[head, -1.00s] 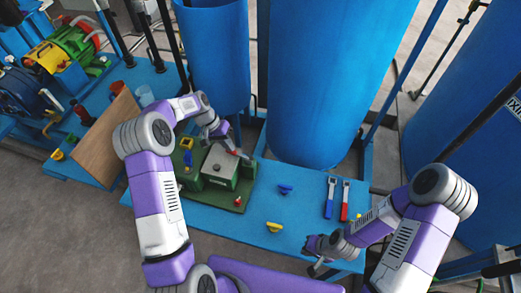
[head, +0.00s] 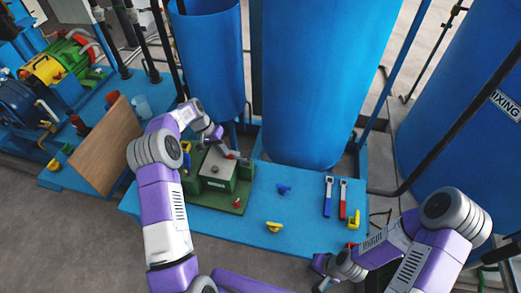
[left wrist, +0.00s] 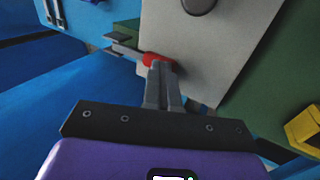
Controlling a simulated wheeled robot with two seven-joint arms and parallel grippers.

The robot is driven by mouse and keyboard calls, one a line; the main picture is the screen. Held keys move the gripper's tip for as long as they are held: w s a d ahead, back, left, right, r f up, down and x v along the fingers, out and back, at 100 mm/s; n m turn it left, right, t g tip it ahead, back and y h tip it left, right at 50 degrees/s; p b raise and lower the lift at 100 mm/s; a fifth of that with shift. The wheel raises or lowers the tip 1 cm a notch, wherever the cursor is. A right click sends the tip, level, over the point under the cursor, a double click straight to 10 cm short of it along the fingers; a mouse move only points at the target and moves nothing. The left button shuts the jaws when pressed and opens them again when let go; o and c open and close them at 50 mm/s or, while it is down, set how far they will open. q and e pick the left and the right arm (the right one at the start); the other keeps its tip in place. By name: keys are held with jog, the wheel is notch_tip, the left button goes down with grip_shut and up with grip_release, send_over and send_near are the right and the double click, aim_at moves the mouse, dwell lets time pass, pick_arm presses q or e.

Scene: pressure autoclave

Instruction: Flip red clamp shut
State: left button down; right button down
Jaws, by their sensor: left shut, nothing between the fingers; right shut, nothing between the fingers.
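The red clamp's red grip (left wrist: 158,59) shows in the left wrist view on a grey metal bar beside the pale lid (left wrist: 205,50). My left gripper (left wrist: 163,82) is shut and empty, with its fingertips at the red grip; I cannot tell whether they touch it. In the head view my left gripper (head: 230,154) is at the back right of the green box (head: 217,186), whose lid (head: 218,165) lies flat on top. The clamp is mostly hidden there. My right gripper (head: 322,272) is shut and empty at the blue table's front edge.
The blue table (head: 300,222) also bears a small red part (head: 237,203) on the green base, a blue knob (head: 283,190), a yellow handle (head: 274,227), a blue-handled clamp (head: 328,197) and a red-handled one (head: 343,199). A tall blue tank (head: 310,90) stands close behind.

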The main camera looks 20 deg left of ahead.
pick_arm(q)
jog(key=shift+s+a+f, duration=0.1)
jog(key=shift+a+f, duration=0.05)
jog(key=shift+f, duration=0.1)
jog(key=shift+r+p, duration=0.3)
jog(key=r, duration=0.1)
jog(key=r+p, duration=0.1)
jog(key=r, duration=0.1)
jog(key=r+p, duration=0.1)
jog(key=shift+a+r, duration=0.4)
jog(key=a+r, duration=0.6)
jog(key=shift+p, duration=0.4)
jog(key=shift+s, duration=0.1)
